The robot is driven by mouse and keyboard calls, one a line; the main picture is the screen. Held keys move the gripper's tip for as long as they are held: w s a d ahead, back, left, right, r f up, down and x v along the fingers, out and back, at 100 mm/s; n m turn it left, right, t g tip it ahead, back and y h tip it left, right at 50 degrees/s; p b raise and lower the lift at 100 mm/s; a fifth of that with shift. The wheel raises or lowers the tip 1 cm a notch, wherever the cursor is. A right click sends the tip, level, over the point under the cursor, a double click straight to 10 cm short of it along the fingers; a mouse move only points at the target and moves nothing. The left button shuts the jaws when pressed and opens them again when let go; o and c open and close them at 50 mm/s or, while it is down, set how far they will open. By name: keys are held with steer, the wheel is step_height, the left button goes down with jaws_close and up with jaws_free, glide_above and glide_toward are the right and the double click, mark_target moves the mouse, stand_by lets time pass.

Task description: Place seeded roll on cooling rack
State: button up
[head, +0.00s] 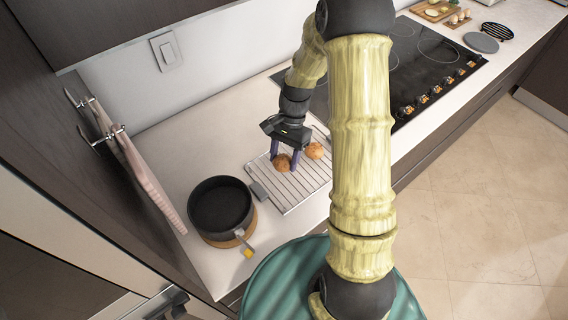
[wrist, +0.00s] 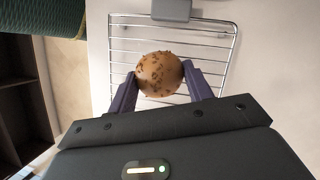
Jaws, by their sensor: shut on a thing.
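The seeded roll (wrist: 160,74) is round and golden brown with dark seeds. In the wrist view it sits between the two purple fingers of my gripper (wrist: 160,88), which is shut on it. In the head view my gripper (head: 286,156) points down over the wire cooling rack (head: 290,193), with the roll (head: 281,163) at its fingertips. The rack also shows behind the roll in the wrist view (wrist: 206,40). I cannot tell whether the roll touches the wires. Another brown roll (head: 314,151) is on the rack just right of my gripper.
A black pot (head: 221,207) on a round wooden board stands left of the rack. A black cooktop (head: 432,62) lies to the right. The counter behind the pot is clear.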

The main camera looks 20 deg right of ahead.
mark_target(284, 165)
steer(key=shift+w+f+p, duration=0.1)
steer(key=shift+f+p, duration=0.25)
steer(key=shift+f, duration=1.55)
steer(key=shift+f, duration=0.15)
steer(key=o, duration=1)
steer(key=shift+d, duration=0.1)
steer(key=shift+c, duration=0.2)
